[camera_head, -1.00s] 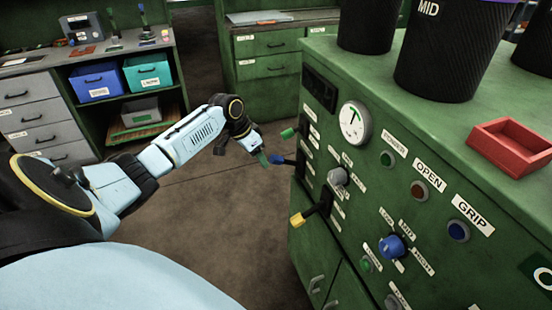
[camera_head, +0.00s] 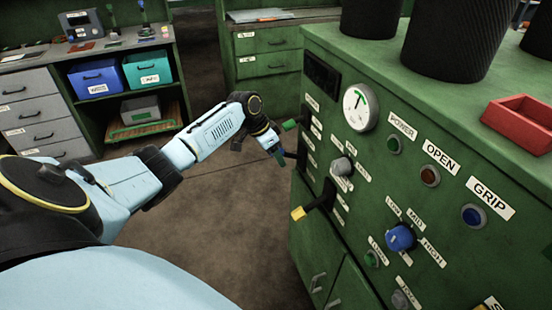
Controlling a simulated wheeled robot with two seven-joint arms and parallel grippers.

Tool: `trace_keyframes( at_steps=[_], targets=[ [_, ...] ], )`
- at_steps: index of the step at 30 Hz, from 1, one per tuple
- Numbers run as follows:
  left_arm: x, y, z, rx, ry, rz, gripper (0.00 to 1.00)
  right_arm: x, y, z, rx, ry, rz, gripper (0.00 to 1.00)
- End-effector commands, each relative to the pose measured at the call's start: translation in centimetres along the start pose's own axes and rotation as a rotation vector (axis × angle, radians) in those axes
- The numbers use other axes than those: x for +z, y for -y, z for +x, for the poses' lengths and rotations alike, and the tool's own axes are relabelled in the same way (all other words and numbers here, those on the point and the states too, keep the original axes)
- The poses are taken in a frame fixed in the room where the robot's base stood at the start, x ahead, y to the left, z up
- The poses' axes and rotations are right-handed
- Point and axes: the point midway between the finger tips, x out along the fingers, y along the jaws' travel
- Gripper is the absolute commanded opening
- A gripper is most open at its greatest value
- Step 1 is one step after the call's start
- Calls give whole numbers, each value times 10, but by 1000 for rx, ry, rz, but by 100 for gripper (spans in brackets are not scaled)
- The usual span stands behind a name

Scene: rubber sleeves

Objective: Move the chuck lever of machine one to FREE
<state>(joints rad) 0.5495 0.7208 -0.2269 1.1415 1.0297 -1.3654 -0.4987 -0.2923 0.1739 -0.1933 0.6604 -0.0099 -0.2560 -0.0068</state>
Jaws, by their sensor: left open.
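The green machine (camera_head: 330,237) stands at the right with labelled controls on its side panel. Three levers stick out to the left of it: a green-tipped lever (camera_head: 289,124), a blue-tipped lever (camera_head: 282,160) below it, and a yellow-tipped lever (camera_head: 298,213) lowest. Their small labels are too small to read, so I cannot tell which is the chuck lever. My left gripper (camera_head: 276,150) is open at the blue tip, which its fingers partly hide; I cannot tell whether they touch it. My right gripper is out of view.
The panel also has a gauge (camera_head: 360,108), a grey knob (camera_head: 341,167), a blue knob (camera_head: 400,238) and POWER, OPEN and GRIP buttons. Black cylinders and a red tray (camera_head: 519,121) stand on top. A shelf with bins (camera_head: 97,80) is at back left. Floor between is clear.

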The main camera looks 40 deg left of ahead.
Motion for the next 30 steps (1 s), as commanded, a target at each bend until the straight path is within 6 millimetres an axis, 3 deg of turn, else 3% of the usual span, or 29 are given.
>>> trace_keyframes(
  at_steps=[12,24,30],
  targets=[
    [0,0,8,0,1,1,51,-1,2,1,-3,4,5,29],
    [0,0,8,0,1,0,0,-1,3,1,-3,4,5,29],
    [1,0,8,1,-3,0,0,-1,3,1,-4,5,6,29]
  ],
)
